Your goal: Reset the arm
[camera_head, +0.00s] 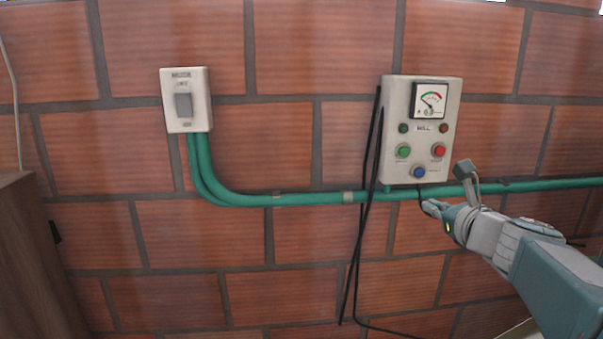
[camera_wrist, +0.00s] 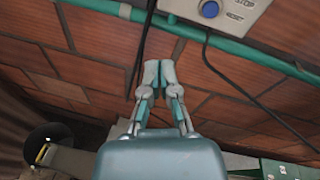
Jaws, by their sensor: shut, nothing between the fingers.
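My gripper (camera_head: 432,208) is at the right in the head view, at the end of my grey and teal arm. It is just below the control box and the green pipe, and looks apart from the box. In the wrist view my gripper (camera_wrist: 158,66) points up the picture toward the brick wall, its two fingertips together with nothing between them. The control box (camera_head: 390,165) has a gauge, small lamps, a green button, a red button and a blue button (camera_head: 418,172). The blue button also shows in the wrist view (camera_wrist: 210,9).
A switch box (camera_head: 186,125) is on the brick wall at the left. A green pipe (camera_head: 300,199) runs from it along the wall below the control box. Black cables (camera_head: 364,215) hang near my gripper. A brown wooden panel (camera_head: 30,260) stands at the left edge. A dark round container (camera_wrist: 45,142) is low in the wrist view.

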